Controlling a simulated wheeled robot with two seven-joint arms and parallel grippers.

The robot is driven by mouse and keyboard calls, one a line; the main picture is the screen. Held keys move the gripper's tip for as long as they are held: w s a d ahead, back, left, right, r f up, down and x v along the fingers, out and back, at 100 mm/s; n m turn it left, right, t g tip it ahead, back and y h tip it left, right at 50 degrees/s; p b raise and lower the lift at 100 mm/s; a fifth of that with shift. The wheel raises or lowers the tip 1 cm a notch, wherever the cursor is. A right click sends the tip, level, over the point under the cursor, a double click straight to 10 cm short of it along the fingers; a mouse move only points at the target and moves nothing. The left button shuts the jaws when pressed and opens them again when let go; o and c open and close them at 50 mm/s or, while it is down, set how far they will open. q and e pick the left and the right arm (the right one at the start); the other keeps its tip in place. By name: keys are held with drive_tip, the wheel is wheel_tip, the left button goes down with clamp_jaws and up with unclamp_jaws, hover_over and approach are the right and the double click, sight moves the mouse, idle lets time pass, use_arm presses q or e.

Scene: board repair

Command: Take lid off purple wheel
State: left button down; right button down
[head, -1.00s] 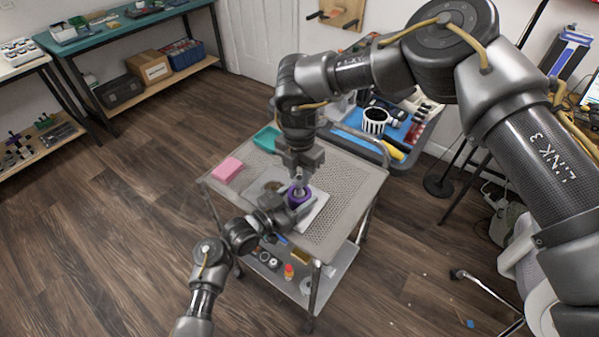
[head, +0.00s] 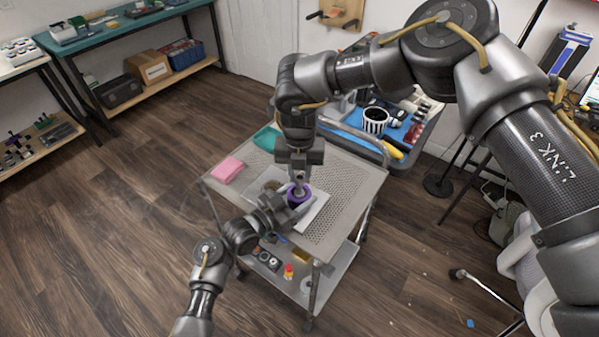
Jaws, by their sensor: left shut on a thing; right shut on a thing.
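The purple wheel (head: 299,198) sits over a white sheet (head: 318,210) on the perforated top of a metal cart. My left gripper (head: 287,206) comes in from the lower left and is shut on the side of the purple wheel. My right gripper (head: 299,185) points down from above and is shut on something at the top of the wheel. That is likely the lid, but the fingers hide most of it. I cannot tell whether the lid is apart from the wheel.
A pink block (head: 227,170) and a teal tray (head: 266,138) lie on the cart top (head: 345,190). Behind stands a second cart with a blue mat, a striped cup (head: 375,120) and tools. The cart top's right side is clear.

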sight(300, 179)
drive_tip(key=shift+r, duration=0.15)
drive_tip(key=shift+r, duration=1)
drive_tip(key=shift+r, duration=2)
use_arm(q)
drive_tip(key=shift+c, duration=1.9)
unclamp_jaws()
drive_tip(key=v, duration=1.2)
use_arm(e)
drive_tip(key=shift+f, duration=0.25)
